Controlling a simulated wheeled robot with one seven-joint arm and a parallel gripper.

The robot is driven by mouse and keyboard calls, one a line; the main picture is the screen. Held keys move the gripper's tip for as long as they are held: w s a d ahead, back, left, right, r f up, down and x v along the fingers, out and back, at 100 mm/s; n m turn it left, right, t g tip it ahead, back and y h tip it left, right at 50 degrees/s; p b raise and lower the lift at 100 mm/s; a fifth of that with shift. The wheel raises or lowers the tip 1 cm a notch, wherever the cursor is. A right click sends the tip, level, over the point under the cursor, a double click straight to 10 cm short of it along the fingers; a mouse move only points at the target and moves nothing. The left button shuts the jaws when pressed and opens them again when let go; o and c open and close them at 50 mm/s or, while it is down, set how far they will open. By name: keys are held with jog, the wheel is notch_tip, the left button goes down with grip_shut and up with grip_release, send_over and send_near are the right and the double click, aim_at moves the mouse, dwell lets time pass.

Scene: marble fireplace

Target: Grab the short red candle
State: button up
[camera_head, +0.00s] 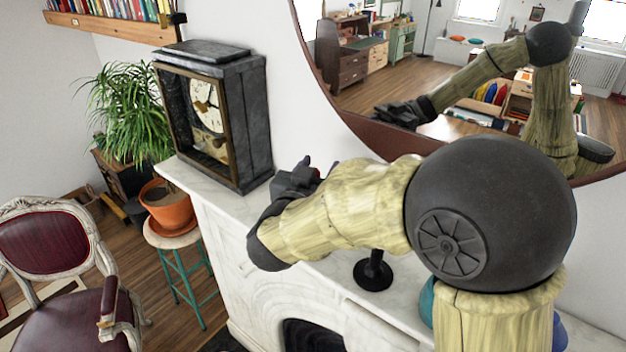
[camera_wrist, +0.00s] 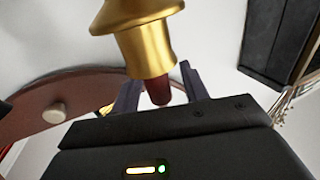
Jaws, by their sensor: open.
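A short, dark red candle (camera_wrist: 158,91) shows in the wrist view, set in a shiny brass holder (camera_wrist: 146,45). The holder is at the top of that picture and the candle points down from it, so the wrist view looks turned over. My gripper (camera_wrist: 159,78) is open, with one dark finger on each side of the candle. I cannot tell whether either finger touches it. In the head view my gripper (camera_head: 318,170) is over the mantel, largely hidden behind my arm, and the candle and brass holder cannot be made out.
A dark stone clock (camera_head: 226,115) stands on the white mantel (camera_head: 240,207), left of my gripper. A black candle holder base (camera_head: 374,272) stands below my arm. A large round mirror (camera_head: 385,145) is behind. A chair (camera_head: 55,250) and potted plant (camera_head: 168,205) are left.

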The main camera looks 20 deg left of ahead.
jog(key=shift+c, duration=0.3)
grip_shut()
notch_tip(320, 180, up, 10)
jog(key=b, duration=0.2)
dwell(0.5)
dwell(0.5)
